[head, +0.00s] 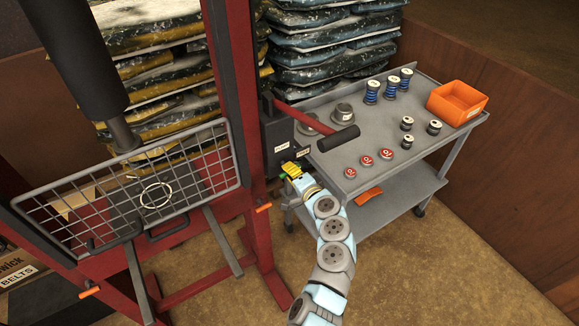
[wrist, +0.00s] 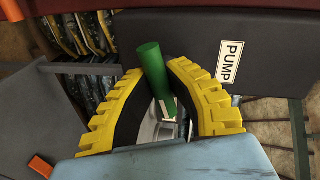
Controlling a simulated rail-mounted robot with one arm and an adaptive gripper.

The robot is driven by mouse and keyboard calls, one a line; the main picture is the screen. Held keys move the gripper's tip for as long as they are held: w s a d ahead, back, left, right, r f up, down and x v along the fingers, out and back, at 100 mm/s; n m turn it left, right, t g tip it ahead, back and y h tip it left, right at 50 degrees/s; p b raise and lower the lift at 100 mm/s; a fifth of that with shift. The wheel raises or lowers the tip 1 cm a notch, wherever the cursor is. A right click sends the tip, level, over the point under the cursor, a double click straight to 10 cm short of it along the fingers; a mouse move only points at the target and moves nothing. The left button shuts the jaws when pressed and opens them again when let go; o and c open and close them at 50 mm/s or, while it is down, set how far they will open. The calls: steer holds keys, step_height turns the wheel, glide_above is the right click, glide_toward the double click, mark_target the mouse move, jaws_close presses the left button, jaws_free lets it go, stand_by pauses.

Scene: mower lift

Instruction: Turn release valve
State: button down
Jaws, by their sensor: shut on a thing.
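The release valve handle is a green rod (wrist: 152,68) in the wrist view, lying between the two yellow-and-black fingers of my gripper (wrist: 158,78). My gripper is shut on the rod, whose upper end sticks out past the fingertips. In the head view my gripper (head: 290,171) is at the lower part of the dark pump box (head: 275,150) on the red press frame. The fingers and my wrist mostly hide the valve there. The pump box also shows in the wrist view (wrist: 190,40) with a "PUMP" label.
A red pump lever (head: 302,114) with a black grip extends right above my gripper. A grey cart (head: 390,155) close on the right holds springs, round parts and an orange bin (head: 457,102). A wire guard (head: 100,215) is on the press at left. The floor in front is clear.

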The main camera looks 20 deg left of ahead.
steer(key=shift+r+m+p, duration=0.2)
steer(key=shift+m+p, duration=0.2)
steer(key=shift+m, duration=0.4)
steer(key=c, duration=1)
jaws_free()
steer(key=shift+a+f, duration=0.1)
steer(key=shift+v, duration=6.05)
steer(key=shift+w, duration=0.15)
